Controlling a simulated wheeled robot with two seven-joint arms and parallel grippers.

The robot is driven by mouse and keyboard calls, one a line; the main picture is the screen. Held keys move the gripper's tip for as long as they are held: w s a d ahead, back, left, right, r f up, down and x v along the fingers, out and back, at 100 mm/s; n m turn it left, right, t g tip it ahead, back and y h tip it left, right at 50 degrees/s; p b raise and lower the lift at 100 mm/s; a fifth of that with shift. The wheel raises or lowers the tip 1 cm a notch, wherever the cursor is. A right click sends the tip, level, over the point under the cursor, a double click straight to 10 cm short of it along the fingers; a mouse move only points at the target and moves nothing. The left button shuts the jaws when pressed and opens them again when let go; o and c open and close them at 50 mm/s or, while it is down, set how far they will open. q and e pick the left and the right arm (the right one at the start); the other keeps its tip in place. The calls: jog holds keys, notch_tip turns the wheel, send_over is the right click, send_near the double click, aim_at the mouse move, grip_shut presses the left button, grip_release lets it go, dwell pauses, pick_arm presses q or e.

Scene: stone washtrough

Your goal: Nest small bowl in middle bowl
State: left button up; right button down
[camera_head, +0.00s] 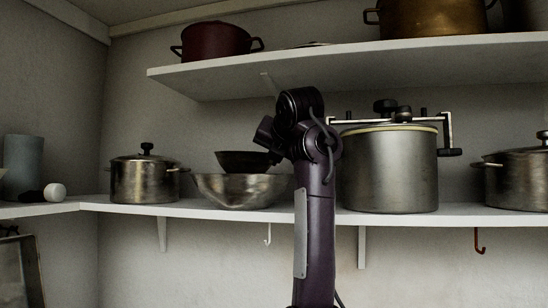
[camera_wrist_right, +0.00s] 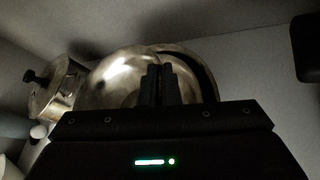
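The small bowl (camera_head: 243,161) is dark and sits above the middle of a wider shiny metal bowl (camera_head: 240,191) on the lower shelf in the head view. The small bowl's base is at about the height of the wider bowl's rim; whether they touch cannot be told. My right gripper (camera_head: 279,157) is at the small bowl's right edge, its fingertips mostly hidden behind my wrist. In the right wrist view its fingers (camera_wrist_right: 161,84) are close together, apparently shut on the small bowl's rim, in front of rounded metal bowl surfaces (camera_wrist_right: 112,78). My left gripper is out of view.
A lidded pot (camera_head: 146,180) stands left of the bowls, and a large pressure cooker (camera_head: 390,172) stands close on the right, beyond my arm. The upper shelf (camera_head: 350,58) runs overhead with a red pot (camera_head: 215,41) and a brass pot on it.

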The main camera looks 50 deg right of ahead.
jog(key=shift+f+b, duration=0.9)
jog(key=shift+f, duration=0.15)
jog(key=c, duration=1.1)
grip_release()
jog(key=shift+a, duration=0.1)
jog(key=shift+r+p, duration=1.45)
jog(key=shift+r, duration=0.1)
